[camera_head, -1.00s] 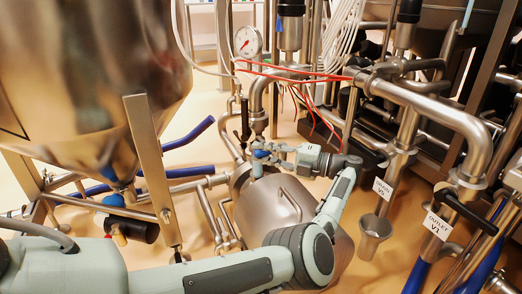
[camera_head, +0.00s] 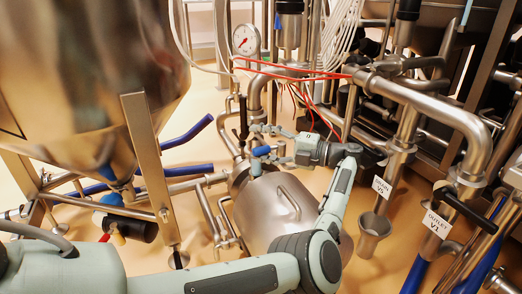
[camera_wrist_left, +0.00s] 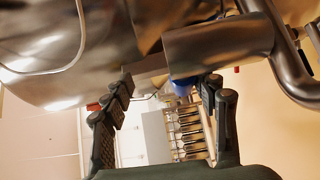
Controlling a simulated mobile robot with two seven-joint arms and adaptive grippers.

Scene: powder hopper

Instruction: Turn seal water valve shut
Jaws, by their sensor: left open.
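A small blue handle (camera_head: 261,151) shows on the pipework in front of the upright steel pipe, above the rounded steel vessel; I take it for the seal water valve, though no label on it is readable. My left gripper (camera_head: 262,142) is open beside it, fingers pointing left, with the blue part close to the lower finger. I cannot tell whether they touch. In the left wrist view the open fingers (camera_wrist_left: 163,95) frame a blue part (camera_wrist_left: 183,84) below a steel cylinder; whether it is the same handle is unclear. My right gripper is not in view.
A large hopper (camera_head: 85,80) fills the left. A pressure gauge (camera_head: 246,40), red wires (camera_head: 300,73) and pipes crowd the back. A steel cup (camera_head: 373,232) stands right. Bare floor shows around the pipes.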

